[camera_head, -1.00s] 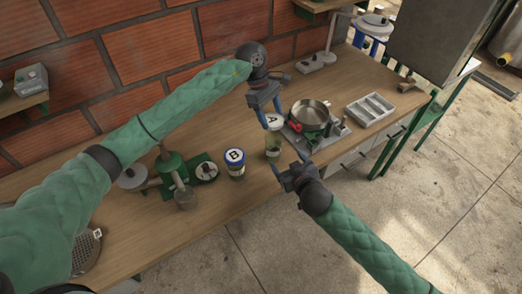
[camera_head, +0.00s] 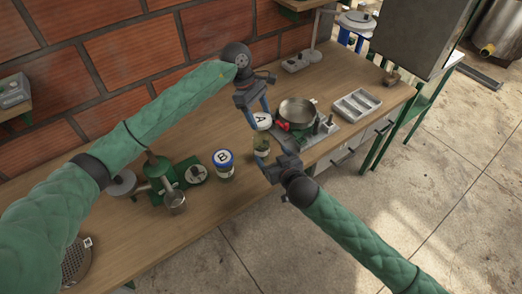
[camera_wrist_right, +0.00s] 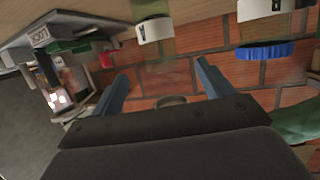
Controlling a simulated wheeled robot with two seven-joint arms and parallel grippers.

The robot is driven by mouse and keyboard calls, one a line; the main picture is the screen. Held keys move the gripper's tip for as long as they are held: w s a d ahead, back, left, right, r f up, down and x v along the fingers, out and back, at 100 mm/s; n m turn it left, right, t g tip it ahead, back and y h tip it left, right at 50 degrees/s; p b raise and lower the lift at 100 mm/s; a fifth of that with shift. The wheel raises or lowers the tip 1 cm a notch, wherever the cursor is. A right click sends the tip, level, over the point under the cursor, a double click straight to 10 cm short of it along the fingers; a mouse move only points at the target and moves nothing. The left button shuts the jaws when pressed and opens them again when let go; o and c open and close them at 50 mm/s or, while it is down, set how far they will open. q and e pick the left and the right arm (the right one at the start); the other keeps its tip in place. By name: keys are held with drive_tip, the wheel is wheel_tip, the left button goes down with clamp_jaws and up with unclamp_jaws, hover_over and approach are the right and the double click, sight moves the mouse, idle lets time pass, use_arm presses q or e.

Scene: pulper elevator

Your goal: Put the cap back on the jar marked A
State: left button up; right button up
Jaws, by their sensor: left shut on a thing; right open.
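The white cap marked A (camera_head: 262,120) is in my left gripper (camera_head: 258,118), whose blue fingers are shut on it. It appears just above the jar marked A (camera_head: 261,143), a glass jar with dark green contents standing on the bench; I cannot tell whether they touch. My right gripper (camera_head: 270,158) is open at the near side of this jar, its fingers pointing at it. In the right wrist view, which is upside down, the open fingers (camera_wrist_right: 160,82) are below the jar's white label (camera_wrist_right: 153,29); nothing is between the pads.
The blue-capped jar marked B (camera_head: 223,163) stands to the left. Behind right is a scale with a metal pan (camera_head: 297,112), and beyond it a grey divided tray (camera_head: 356,104). A green device (camera_head: 165,177) stands left. The bench front is clear.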

sight(265, 146)
use_arm(q)
drive_tip(key=shift+d, duration=0.1)
use_arm(e)
drive_tip(key=x, duration=0.9)
drive_tip(key=shift+w+f, duration=0.15)
drive_tip(key=shift+w, duration=0.2)
use_arm(q)
drive_tip(key=shift+f, duration=0.1)
use_arm(e)
drive_tip(key=c, duration=1.5)
use_arm(q)
drive_tip(key=shift+f, duration=2.4)
drive_tip(key=shift+f, duration=0.15)
drive_tip(key=shift+f, duration=0.75)
drive_tip(key=shift+f, duration=0.55)
